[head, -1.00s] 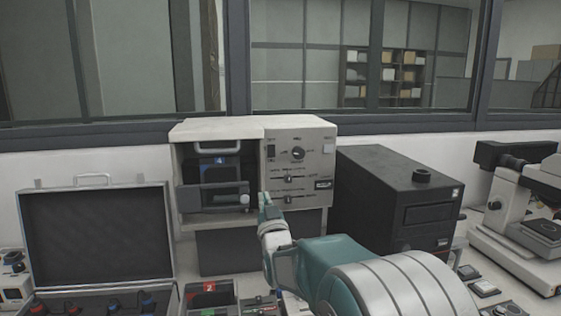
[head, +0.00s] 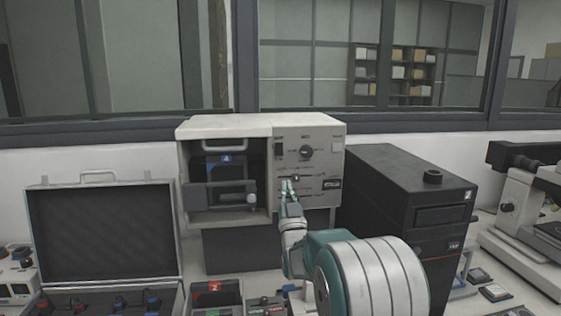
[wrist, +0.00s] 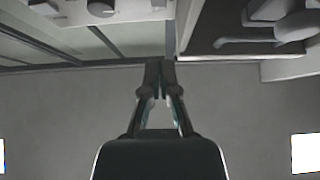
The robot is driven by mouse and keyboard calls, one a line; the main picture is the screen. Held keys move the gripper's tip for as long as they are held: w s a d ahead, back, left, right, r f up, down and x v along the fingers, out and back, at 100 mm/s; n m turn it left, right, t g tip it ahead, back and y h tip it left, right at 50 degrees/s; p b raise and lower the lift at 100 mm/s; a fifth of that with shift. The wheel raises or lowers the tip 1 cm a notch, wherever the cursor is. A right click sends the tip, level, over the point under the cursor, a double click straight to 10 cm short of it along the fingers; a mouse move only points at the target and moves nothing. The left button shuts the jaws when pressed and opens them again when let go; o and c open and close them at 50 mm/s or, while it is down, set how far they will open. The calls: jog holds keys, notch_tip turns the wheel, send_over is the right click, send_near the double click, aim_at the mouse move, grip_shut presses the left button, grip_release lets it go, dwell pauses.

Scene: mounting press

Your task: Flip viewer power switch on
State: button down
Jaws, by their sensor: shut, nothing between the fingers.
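A beige machine (head: 224,129) with an open bay on its left and a control panel (head: 325,163) on its right stands on the bench. A small dark rocker switch (head: 279,150) sits at the panel's upper left; its on or off position is too small to tell. A round dial (head: 306,152) is beside it, with sliders below. My gripper (head: 288,187) is shut and empty in front of the panel's lower left, below the switch. It covers part of the lower slider area; contact is unclear. The wrist view shows the closed fingertips (wrist: 160,65) with panel parts beyond.
A black box (head: 385,205) stands close to the right, with a microscope (head: 515,205) farther right. An open case (head: 104,232) is at left. A small bin marked 2 (head: 214,290) lies at the front. A window wall is behind.

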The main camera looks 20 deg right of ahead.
aim_at(279, 152)
jog(key=x, duration=0.3)
jog(key=f+x, duration=0.1)
jog(key=x, duration=0.2)
jog(key=w+x, duration=0.1)
jog(key=x, duration=0.2)
jog(key=shift+w+d, duration=0.25)
jog(key=shift+w, duration=0.15)
jog(key=shift+w+d+f, duration=0.1)
jog(key=shift+w+d, duration=0.05)
jog(key=shift+w, duration=0.55)
